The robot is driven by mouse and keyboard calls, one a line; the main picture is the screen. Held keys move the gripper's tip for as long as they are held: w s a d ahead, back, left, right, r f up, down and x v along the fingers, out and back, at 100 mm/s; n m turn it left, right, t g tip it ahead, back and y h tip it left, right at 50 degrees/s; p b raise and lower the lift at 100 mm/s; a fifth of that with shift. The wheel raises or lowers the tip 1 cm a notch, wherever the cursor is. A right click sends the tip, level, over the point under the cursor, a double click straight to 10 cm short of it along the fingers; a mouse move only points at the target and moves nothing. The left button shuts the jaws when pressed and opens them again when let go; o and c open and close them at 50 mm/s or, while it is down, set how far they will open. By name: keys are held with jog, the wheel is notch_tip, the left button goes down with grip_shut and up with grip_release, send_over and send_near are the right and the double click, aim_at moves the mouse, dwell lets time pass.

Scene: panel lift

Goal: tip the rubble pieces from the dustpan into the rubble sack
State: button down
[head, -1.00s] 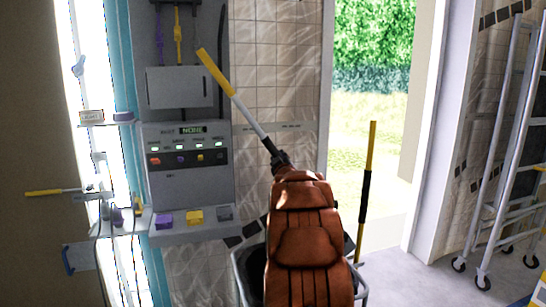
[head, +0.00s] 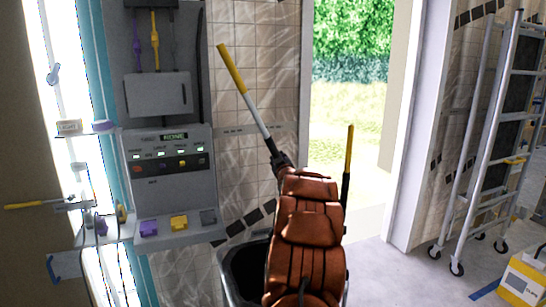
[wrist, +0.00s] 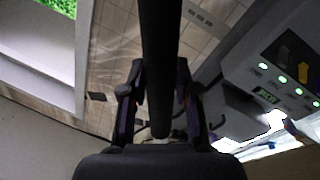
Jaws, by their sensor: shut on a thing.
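My gripper (head: 281,161) is shut on a long handle with a yellow grip (head: 231,68), a grey shaft and a black lower part. The handle tilts up and to the left; it looks like the dustpan's. In the wrist view, the fingers of my gripper (wrist: 158,95) sit on either side of the black shaft (wrist: 161,50). The pan and any rubble pieces are not visible. A dark open-topped container with a grey rim (head: 226,268), perhaps the rubble sack, stands below and partly behind my arm. Its contents cannot be made out.
A grey wall panel (head: 170,165) with buttons and a shelf stands left of the container. A yellow-and-black pole (head: 348,165) stands upright by the doorway. A wheeled scaffold (head: 480,150) and a yellow box (head: 524,282) are at right. Floor between doorway and scaffold is clear.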

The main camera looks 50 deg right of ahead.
jog(key=shift+m, duration=0.6)
jog(key=shift+s+d+r+p, duration=0.25)
jog(key=shift+s+d+p, duration=0.3)
jog(key=shift+p, duration=0.4)
jog(key=shift+s+d+r+p, duration=0.25)
jog(key=shift+s+d+p, duration=0.05)
jog(key=shift+d+p, duration=0.55)
jog(key=shift+s+d+r+p, duration=0.25)
jog(key=shift+s+d+p, duration=0.3)
jog(key=shift+p, duration=0.45)
jog(key=shift+s+d+f+m+g+p, duration=0.25)
jog(key=shift+s+d+f+m+p, duration=0.7)
jog(key=shift+s+d, duration=2.3)
jog(key=shift+s+d+f+m+g+p, duration=0.35)
jog(key=shift+s+d+m, duration=1.35)
jog(key=shift+d, duration=2.85)
jog(key=r+b+v, duration=0.1)
jog(key=b+v, duration=0.2)
jog(key=v, duration=0.7)
jog(key=w+a+r+b+v, duration=0.1)
jog(key=b+v, duration=0.3)
jog(key=v, duration=0.6)
jog(key=shift+w+a+r, duration=0.2)
jog(key=shift+r, duration=0.4)
